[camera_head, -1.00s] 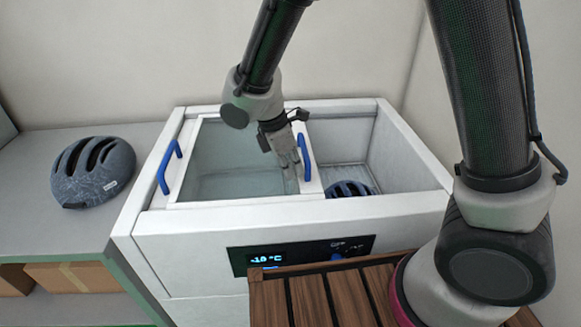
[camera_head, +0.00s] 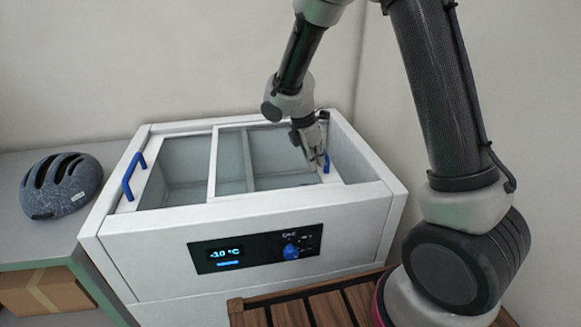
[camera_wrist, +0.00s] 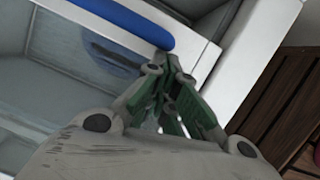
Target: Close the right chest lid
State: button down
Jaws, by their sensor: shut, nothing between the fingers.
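The white chest (camera_head: 150,235) has two sliding glass lids. The right lid (camera_head: 280,150) has its blue handle (camera_head: 325,162) near its right edge and covers most of the right side. A pale strip of inner wall (camera_head: 356,155) shows between this edge and the chest's right rim. The left lid's handle (camera_head: 133,177) is at the far left. My gripper (camera_head: 322,158) is shut and empty, at the left side of the right handle. In the wrist view, the gripper tips (camera_wrist: 172,75) are close to the blue handle (camera_wrist: 128,20); contact cannot be told.
A grey-blue helmet (camera_head: 62,185) lies on the grey counter (camera_head: 25,240) at the left, above a cardboard box (camera_head: 45,290). A brown slatted wooden surface (camera_head: 310,312) is in front.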

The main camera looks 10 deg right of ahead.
jog(key=d, duration=1.1)
jog(key=shift+s+d, duration=0.2)
